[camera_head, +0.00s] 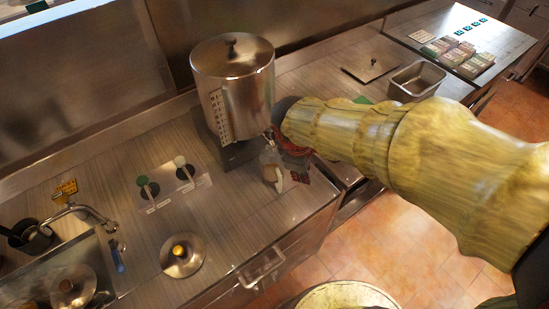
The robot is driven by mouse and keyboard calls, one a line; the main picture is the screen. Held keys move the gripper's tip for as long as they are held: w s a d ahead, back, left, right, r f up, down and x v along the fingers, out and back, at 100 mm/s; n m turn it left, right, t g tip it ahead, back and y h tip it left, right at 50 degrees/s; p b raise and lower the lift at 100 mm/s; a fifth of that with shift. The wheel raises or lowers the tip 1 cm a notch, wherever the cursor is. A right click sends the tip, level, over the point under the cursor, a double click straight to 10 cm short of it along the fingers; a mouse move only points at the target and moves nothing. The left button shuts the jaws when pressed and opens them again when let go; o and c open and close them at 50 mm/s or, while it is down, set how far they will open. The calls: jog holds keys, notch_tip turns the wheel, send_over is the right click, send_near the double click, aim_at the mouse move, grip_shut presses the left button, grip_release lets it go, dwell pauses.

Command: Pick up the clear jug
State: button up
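A clear jug (270,167), pale and partly see-through, appears to stand on the metal counter just in front of the tall steel dispenser. It is small in the view and its outline is partly hidden by my gripper. My gripper (298,175) is at the jug's right side, close to the counter's front edge, with my arm coming in from the right. The fingers are small and dark, and I cannot tell whether they touch the jug or how wide apart they are.
The steel dispenser (234,85) stands right behind the jug. A metal pan (417,80) sits to the right.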

jog(key=w+a+f+n+h+p, duration=0.1)
jog(key=w+a+f+n+p, duration=0.1)
jog(key=w+a+n+p, duration=0.25)
jog(key=n+p, duration=0.3)
jog(key=n, duration=0.2)
send_near(280, 186)
jog(key=shift+n+h, duration=0.35)
jog(key=shift+h, duration=0.15)
jog(key=f, duration=0.3)
jog(key=w+f, duration=0.1)
jog(key=f, duration=0.2)
jog(key=shift+w+d+b, duration=0.15)
jog(key=shift+b, duration=0.15)
jog(key=shift+w+d+x, duration=0.1)
jog(key=shift+x, duration=1.4)
jog(key=shift+w+d+x, duration=0.1)
jog(key=shift+x, duration=1.4)
jog(key=shift+r, duration=0.2)
jog(key=shift+c, duration=1)
grip_shut()
